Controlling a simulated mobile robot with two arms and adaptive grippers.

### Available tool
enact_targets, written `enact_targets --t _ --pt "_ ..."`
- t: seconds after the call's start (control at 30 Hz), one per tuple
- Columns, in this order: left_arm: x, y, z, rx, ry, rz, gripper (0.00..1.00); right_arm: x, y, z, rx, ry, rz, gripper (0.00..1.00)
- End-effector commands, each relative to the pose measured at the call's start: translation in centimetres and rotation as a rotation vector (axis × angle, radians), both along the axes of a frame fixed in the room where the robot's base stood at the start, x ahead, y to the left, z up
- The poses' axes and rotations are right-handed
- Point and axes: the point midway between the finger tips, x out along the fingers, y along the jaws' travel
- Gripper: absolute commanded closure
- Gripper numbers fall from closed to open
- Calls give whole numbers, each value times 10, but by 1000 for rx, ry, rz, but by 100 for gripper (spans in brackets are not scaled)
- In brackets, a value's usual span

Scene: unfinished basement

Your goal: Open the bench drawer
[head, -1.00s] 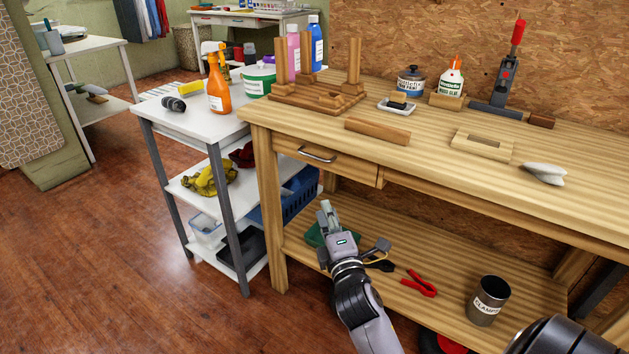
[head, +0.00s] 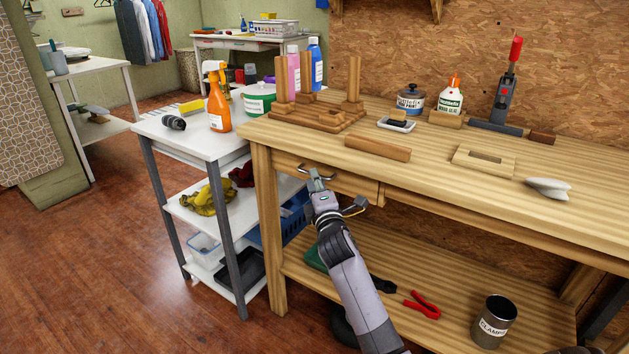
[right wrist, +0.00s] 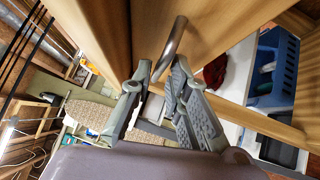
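In the right wrist view, the handle (right wrist: 175,46) reaches between the two fingers of my right gripper (right wrist: 160,80). The fingers stand apart with a gap around the bar, and I see no clear grip on it. My left gripper is not in view.
The workbench top (head: 440,165) holds a wooden post stand, bottles and a wood block. A white side cart (head: 190,145) stands close at the left. The bench's lower shelf holds red-handled pliers (head: 422,304) and a labelled can (head: 494,322). Open floor lies at left.

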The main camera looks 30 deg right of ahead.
Motion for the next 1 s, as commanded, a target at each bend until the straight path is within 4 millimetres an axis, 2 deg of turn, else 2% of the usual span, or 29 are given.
enact_targets --t 0.13,0.43,0.7,1.0 --pt "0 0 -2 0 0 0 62 11 -4 1 0 0 1 84" --pt "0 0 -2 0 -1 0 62 13 -5 2 0 0 1 84" --pt "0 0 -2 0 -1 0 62 13 -5 2 0 0 0 100" --pt "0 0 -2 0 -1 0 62 13 -5 2 0 1 0 100"
